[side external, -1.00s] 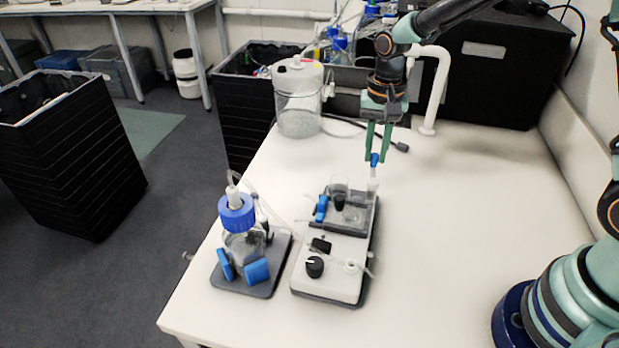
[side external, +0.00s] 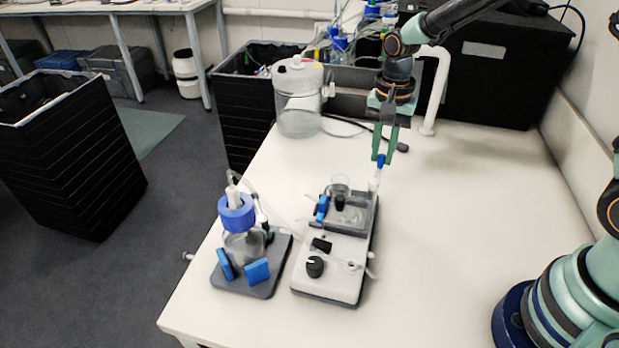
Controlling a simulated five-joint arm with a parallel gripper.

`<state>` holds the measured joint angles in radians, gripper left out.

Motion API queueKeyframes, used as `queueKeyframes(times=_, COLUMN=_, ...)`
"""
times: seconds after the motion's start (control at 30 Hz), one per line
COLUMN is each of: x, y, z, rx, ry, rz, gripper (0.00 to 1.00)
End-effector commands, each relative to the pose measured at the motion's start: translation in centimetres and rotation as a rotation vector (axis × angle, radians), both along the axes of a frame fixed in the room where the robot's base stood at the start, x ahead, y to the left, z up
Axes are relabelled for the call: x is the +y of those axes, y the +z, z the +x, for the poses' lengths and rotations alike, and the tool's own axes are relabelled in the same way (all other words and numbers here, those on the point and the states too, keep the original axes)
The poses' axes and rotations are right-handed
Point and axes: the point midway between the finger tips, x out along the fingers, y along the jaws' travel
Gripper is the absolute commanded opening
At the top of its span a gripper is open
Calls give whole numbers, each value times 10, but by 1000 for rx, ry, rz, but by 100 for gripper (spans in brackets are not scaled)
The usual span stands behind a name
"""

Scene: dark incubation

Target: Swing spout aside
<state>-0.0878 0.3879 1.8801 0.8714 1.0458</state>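The white and grey pump unit (side external: 330,270) with a black knob stands on the white table. A clear upright spout piece (side external: 375,180) with a blue tip (side external: 380,161) rises at the back right of its grey tray. My gripper (side external: 383,158) is above it, pointing down, its green fingers at the blue tip. It appears shut on the tip, though the contact is small and partly hidden. A clear cup (side external: 340,187) sits in the tray, beside a blue clip (side external: 322,208). A thin clear tube crosses the unit's front.
A blue-capped bottle (side external: 238,225) stands on a grey base to the left, with tubing running over toward the pump unit. A clear canister (side external: 299,95) and a black box (side external: 490,70) stand behind.

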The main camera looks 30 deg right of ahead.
Motion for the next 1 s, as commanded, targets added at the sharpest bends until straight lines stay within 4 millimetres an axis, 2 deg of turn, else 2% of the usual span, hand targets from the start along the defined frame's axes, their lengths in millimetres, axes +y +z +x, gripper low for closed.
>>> queueKeyframes(times=0.03, x=-1, y=0, z=-1, rx=4, ry=-1, rz=-1, gripper=37)
queueKeyframes(times=0.07, x=-1, y=0, z=-1, rx=4, ry=-1, rz=-1, gripper=48)
queueKeyframes(times=0.43, x=0, y=2, z=0, rx=2, ry=1, rz=0, gripper=48)
queueKeyframes(times=1.0, x=0, y=41, z=0, rx=1, ry=1, rz=-1, gripper=48)
